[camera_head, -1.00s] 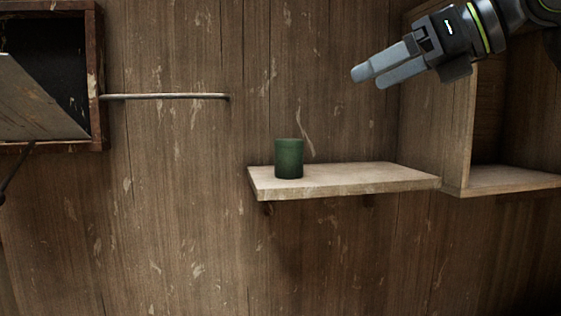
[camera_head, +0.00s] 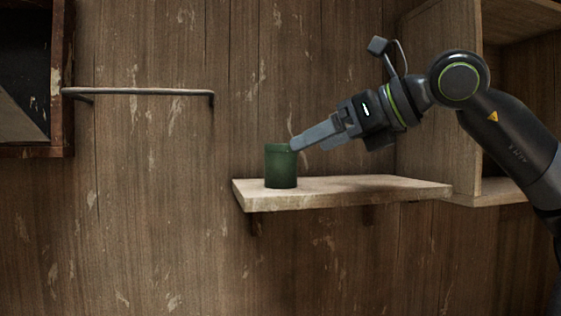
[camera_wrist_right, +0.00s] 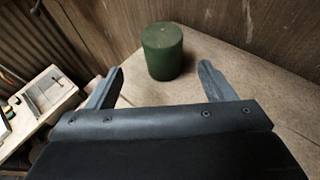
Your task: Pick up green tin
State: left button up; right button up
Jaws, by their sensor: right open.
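The green tin (camera_head: 280,167) stands upright near the left end of a pale wall shelf (camera_head: 350,194). My right gripper (camera_head: 297,143) comes in from the right, its fingertips close to the upper right of the tin. In the right wrist view the green tin (camera_wrist_right: 162,52) lies just beyond the open, empty fingers (camera_wrist_right: 162,82), roughly centred in line with the gap between them. Whether a fingertip touches the tin cannot be told. My left gripper is in neither view.
A metal rail (camera_head: 140,92) is on the wall at left, beside an open dark box (camera_head: 62,75). A wooden cabinet (camera_head: 437,120) stands behind my right arm. The shelf right of the tin is clear. A white box (camera_wrist_right: 45,90) shows lower down in the wrist view.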

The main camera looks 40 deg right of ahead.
aim_at(272, 164)
jog(key=p+x, duration=0.1)
jog(key=x, duration=0.4)
jog(key=shift+r+p, duration=0.15)
jog(key=shift+p, duration=0.15)
jog(key=shift+w+f, duration=0.3)
jog(key=shift+w, duration=0.1)
jog(key=p+x, duration=0.3)
jog(key=shift+w, duration=0.45)
jog(key=shift+w+f+p, duration=0.3)
jog(key=shift+w+f, duration=0.15)
jog(key=shift+w, duration=0.05)
jog(key=shift+s, duration=0.15)
jog(key=c, duration=1.2)
